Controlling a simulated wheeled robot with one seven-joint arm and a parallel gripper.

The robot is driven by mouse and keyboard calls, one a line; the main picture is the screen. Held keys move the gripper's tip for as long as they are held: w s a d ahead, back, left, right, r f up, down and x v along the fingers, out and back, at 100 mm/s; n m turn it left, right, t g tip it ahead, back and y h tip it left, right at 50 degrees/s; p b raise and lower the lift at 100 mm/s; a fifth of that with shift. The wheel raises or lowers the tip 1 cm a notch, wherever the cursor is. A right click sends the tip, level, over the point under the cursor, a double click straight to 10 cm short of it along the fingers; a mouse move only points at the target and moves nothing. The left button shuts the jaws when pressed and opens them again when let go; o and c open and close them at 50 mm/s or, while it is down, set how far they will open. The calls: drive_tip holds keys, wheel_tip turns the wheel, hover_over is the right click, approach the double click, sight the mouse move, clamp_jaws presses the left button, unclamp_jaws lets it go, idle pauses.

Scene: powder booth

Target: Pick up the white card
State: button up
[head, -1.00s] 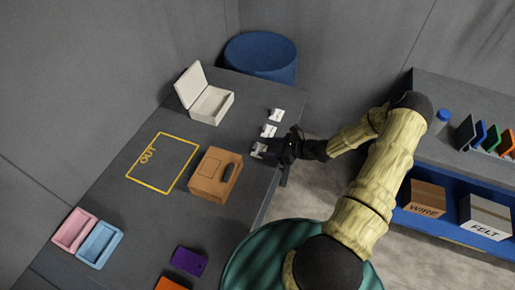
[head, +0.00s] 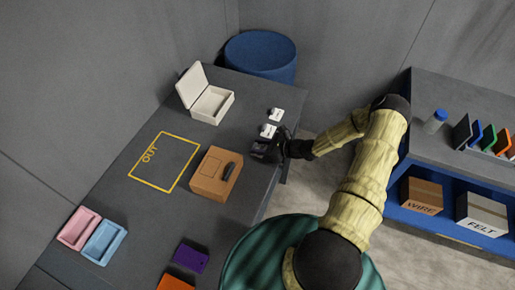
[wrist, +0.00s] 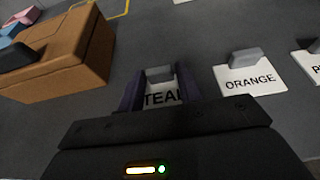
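Several small white cards with grey raised blocks stand in a row near the table's right edge. In the wrist view one reads TEAL (wrist: 163,97), with its last letter partly covered, and one reads ORANGE (wrist: 251,79). A third (wrist: 312,62) is cut off by the frame edge. In the head view, two white cards (head: 268,131) (head: 276,114) show beyond my gripper (head: 262,150). In the wrist view, my gripper (wrist: 160,92) has its dark fingers apart, one on each side of the TEAL card's grey block. Contact cannot be made out.
A brown box with a dark handle (head: 213,180) stands close left of my gripper. An open white box (head: 209,106) is behind it. A yellow OUT outline (head: 150,185) marks clear table. Purple (head: 190,258) and orange (head: 175,283) cards lie in front.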

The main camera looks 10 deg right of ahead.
drive_tip(key=c, duration=0.5)
wheel_tip(320, 180, up, 10)
drive_tip(key=b, duration=0.3)
idle(0.6)
